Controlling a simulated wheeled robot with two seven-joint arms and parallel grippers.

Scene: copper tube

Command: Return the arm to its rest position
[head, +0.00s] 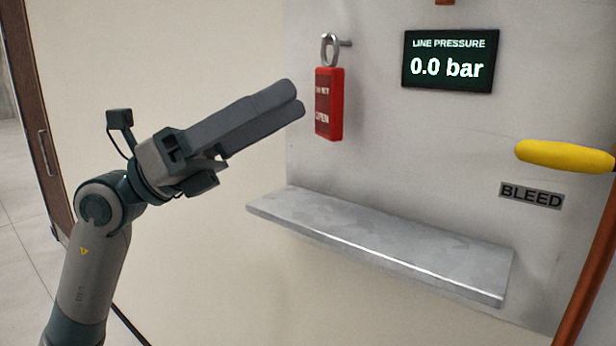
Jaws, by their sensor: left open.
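My left arm comes in from the lower left, and its left gripper (296,98) points up and to the right in front of the wall. The fingers look close to each other from this angle, with nothing seen between them. The gripper is left of a red lockout padlock (336,104), which hangs by its shackle from a small peg on the wall panel. A gap shows between the fingertips and the padlock. My right gripper is not in view.
A grey metal shelf (385,240) juts from the wall below the gripper. A yellow lever handle (563,155) and a copper tube (592,265) are at the right, near a BLEED label (531,195). A display (449,62) reads 0.0 bar. A wooden door frame (35,110) stands at left.

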